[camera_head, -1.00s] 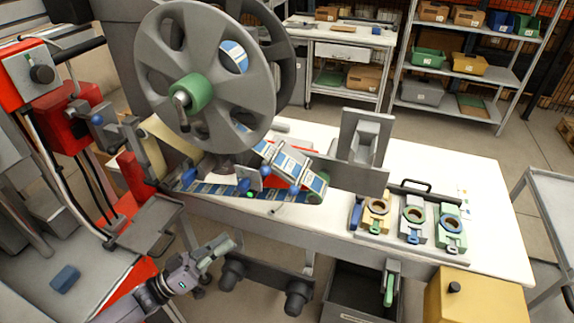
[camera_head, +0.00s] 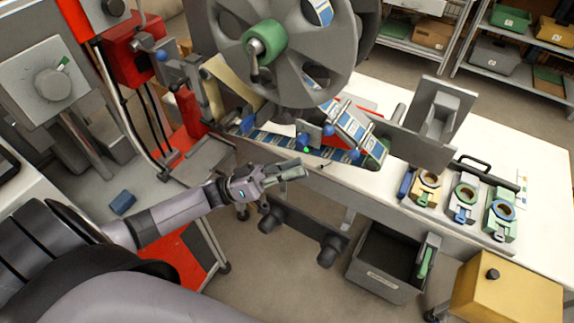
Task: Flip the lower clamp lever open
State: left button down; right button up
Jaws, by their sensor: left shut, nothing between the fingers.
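The machine (camera_head: 228,90) carries a big grey reel with a green hub (camera_head: 264,38). Blue-and-white tape (camera_head: 270,140) runs along its lower edge. Several small blue knobs sit on it: one at the upper left (camera_head: 162,55), one low on the left (camera_head: 248,124), one by a small plate (camera_head: 303,141) near a green light, and one at the right end (camera_head: 354,155). I cannot tell which is the lower clamp lever. My left gripper (camera_head: 297,170) is shut and empty, just in front of and below the tape path. I cannot make out contact. My right gripper is not in view.
Three coloured ring fixtures (camera_head: 465,196) stand on the white table (camera_head: 530,140) at the right. Below are a dark bin (camera_head: 385,275) and a yellow box (camera_head: 508,290). Floor shows below my left forearm.

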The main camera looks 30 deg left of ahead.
pick_arm(q)
jog(key=p, duration=0.3)
send_near(363, 139)
jog(key=s+d+r, duration=0.2)
jog(key=d, duration=0.1)
jog(key=shift+w+d+r+p, duration=0.1)
jog(key=shift+w+d+p, duration=0.1)
jog(key=shift+d, duration=0.15)
jog(key=shift+w+d+r+p, duration=0.1)
jog(key=shift+d+p, duration=0.05)
jog(key=shift+d, duration=0.2)
